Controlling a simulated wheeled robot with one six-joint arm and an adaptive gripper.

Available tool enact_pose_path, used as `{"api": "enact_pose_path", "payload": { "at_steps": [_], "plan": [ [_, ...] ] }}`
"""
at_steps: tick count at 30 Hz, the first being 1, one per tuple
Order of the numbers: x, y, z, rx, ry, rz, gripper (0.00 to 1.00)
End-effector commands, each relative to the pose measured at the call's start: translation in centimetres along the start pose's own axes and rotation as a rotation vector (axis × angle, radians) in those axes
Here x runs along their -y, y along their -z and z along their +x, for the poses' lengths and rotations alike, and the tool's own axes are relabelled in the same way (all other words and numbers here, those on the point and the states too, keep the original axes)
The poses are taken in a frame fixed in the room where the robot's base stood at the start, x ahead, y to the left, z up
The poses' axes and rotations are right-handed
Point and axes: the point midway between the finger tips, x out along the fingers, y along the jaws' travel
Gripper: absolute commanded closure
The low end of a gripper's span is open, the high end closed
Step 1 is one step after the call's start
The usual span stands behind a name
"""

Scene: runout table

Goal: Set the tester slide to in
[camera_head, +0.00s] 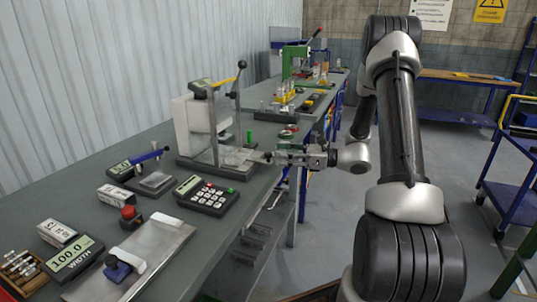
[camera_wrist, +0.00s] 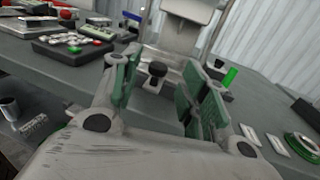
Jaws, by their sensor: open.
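In the wrist view a black knob (camera_wrist: 157,69) on a metal piece, apparently the slide's front, shows between the green-padded fingers of my gripper (camera_wrist: 160,85). The fingers are open, one on each side of the knob. I cannot tell whether they touch it. How far in the slide is cannot be made out.
A keypad (camera_head: 207,194) sits on the bench near the tester's front. A green cylinder (camera_head: 249,137) stands just behind the slide; it also shows right of my fingers in the wrist view (camera_wrist: 230,77). A green press (camera_head: 295,62) stands farther along the bench.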

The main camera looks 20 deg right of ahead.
Motion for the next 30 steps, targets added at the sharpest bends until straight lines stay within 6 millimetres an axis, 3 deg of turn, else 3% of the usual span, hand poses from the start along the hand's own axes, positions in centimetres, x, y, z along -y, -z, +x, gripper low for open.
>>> {"api": "enact_pose_path", "payload": {
  "at_steps": [3, 9, 19, 26, 30],
  "plan": [
    [-0.1, 0.0, 2.2, -0.001, -0.004, -0.001, 0.56],
    [-0.1, 0.0, 4.6, -0.001, -0.002, -0.001, 0.56],
    [-0.1, 0.1, 5.1, -0.003, -0.001, -0.001, 0.56],
    [-0.1, 0.1, 5.1, -0.003, -0.001, -0.002, 0.96],
    [-0.1, 0.1, 5.1, -0.003, -0.001, -0.002, 1.0]
  ]
}}
